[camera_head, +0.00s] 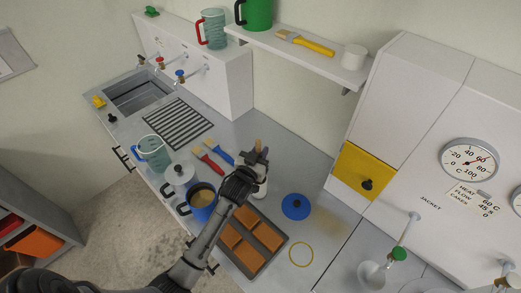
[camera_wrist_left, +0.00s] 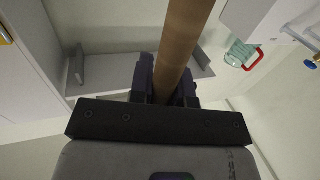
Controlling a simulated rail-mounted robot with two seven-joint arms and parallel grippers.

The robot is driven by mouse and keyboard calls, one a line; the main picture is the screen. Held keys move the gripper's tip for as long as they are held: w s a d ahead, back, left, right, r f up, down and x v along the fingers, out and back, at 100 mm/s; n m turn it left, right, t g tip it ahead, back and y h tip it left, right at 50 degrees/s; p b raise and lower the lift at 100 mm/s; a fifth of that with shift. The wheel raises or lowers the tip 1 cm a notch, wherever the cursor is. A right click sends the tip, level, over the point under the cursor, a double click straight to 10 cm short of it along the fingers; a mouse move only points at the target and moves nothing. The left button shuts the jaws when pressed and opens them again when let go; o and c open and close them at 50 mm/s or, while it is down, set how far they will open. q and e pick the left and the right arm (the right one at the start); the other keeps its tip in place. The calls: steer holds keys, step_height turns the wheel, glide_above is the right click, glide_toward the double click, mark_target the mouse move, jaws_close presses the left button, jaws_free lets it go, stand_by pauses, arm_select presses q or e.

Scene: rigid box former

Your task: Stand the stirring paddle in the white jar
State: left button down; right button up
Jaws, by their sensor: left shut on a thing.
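My left gripper (camera_head: 254,160) is shut on the stirring paddle (camera_head: 258,145), whose brown wooden shaft stands up out of the fingers. In the left wrist view the shaft (camera_wrist_left: 182,38) runs between the two dark fingers (camera_wrist_left: 165,88). The white jar (camera_head: 261,188) stands on the counter just under the gripper, partly hidden by my wrist. The paddle's lower end is hidden, so I cannot tell whether it is inside the jar or above it. My right gripper is not in view.
Red and blue brushes (camera_head: 209,162) lie behind. A shelf (camera_head: 300,56) overhangs the back.

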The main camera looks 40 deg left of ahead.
arm_select(q)
steer(key=shift+f, duration=0.35)
steer(key=c, duration=1)
jaws_free()
steer(key=v, duration=1.3)
steer(key=shift+s+b, duration=0.4)
steer(key=shift+b, duration=0.05)
steer(key=shift+d, duration=0.1)
